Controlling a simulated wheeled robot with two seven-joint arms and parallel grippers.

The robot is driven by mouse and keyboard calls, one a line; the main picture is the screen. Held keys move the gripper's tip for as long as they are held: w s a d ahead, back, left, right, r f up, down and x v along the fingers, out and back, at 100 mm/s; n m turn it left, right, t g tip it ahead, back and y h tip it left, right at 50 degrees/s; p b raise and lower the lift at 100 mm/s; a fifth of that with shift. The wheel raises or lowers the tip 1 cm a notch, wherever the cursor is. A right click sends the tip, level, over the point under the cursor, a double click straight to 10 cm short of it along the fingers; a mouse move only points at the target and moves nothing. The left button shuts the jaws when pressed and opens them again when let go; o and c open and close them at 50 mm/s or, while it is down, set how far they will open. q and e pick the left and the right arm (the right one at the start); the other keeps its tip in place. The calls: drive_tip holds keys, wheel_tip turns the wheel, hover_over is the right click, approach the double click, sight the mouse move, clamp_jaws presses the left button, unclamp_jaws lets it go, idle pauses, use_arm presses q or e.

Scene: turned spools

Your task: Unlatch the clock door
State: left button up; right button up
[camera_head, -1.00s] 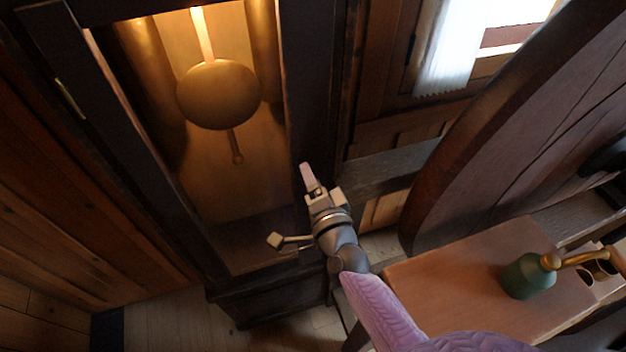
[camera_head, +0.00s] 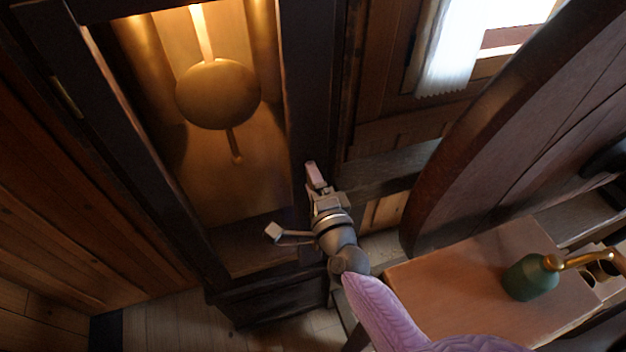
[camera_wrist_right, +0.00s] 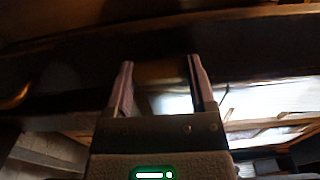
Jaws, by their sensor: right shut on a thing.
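The clock door (camera_head: 312,85) is a dark wooden frame around a lit case, with a round brass pendulum (camera_head: 217,94) showing inside. My right gripper (camera_head: 312,174) is at the right-hand stile of this door. In the right wrist view my right gripper (camera_wrist_right: 160,72) has its two fingers apart, with a dim brownish piece (camera_wrist_right: 158,71) between them, likely the door's latch. The gripper is shut on that piece. Its shape and its turn are too dark to tell, and in the head view the gripper hides it. My left gripper is not in view.
A wooden bench top (camera_head: 450,285) stands at the lower right with a green oil can (camera_head: 530,278) with a brass spout on it. A large curved dark wooden piece (camera_head: 470,130) rises behind it. Bare floorboards (camera_head: 165,325) lie at the lower left.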

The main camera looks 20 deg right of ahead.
drive_tip(key=o, duration=1.2)
drive_tip(key=shift+s, duration=0.1)
drive_tip(key=s, duration=0.9)
drive_tip(key=shift+s+d, duration=0.15)
drive_tip(key=shift+s, duration=0.25)
